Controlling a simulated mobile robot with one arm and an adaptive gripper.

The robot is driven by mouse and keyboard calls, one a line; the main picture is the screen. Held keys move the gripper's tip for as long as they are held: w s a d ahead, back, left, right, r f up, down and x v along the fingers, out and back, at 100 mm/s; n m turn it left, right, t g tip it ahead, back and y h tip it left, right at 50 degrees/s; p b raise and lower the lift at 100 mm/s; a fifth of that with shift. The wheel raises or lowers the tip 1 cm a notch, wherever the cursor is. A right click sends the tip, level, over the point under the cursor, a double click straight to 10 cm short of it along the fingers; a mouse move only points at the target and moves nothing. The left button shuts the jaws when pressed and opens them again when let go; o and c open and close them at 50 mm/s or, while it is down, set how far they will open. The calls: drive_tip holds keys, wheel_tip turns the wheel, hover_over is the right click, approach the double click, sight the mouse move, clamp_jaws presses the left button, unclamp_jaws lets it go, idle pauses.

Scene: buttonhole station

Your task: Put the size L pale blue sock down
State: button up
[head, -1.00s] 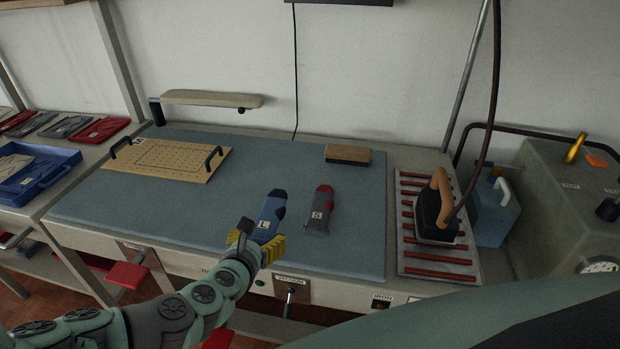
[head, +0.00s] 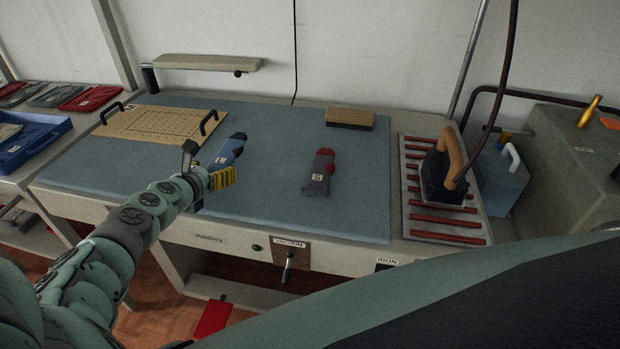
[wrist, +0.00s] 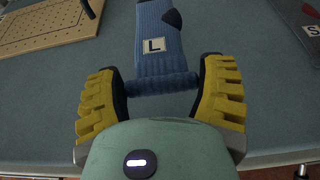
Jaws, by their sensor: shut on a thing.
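The pale blue sock (head: 229,151) has a dark heel and toe and a white tag marked L. My gripper (head: 208,168) is shut on its near, cuff end. In the wrist view the sock (wrist: 158,48) stretches away from between the two yellow fingers of my gripper (wrist: 162,86). The sock is over the left middle part of the blue-grey pressing table (head: 270,195). I cannot tell whether its far end touches the surface.
A grey sock (head: 321,172) with red heel and toe, tagged S, lies to the right. A perforated board (head: 160,130) with black handles is at the back left. A wooden block (head: 350,118) and an iron (head: 445,172) on its rack are to the right.

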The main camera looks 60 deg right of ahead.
drive_tip(key=shift+w+a+f, duration=0.1)
drive_tip(key=shift+w+f, duration=0.1)
drive_tip(key=shift+w, duration=0.15)
drive_tip(key=shift+f+b, duration=0.7)
drive_tip(key=shift+f, duration=0.85)
drive_tip(key=shift+f, duration=0.2)
drive_tip(key=o, duration=0.9)
drive_tip(key=shift+s, duration=0.1)
drive_tip(key=shift+r, duration=0.2)
drive_tip(key=shift+a+r, duration=0.2)
drive_tip(key=shift+a, duration=0.1)
drive_tip(key=p+v, duration=0.1)
drive_tip(key=v, duration=1)
drive_tip(key=shift+s+f, duration=0.1)
drive_tip(key=shift+s, duration=0.1)
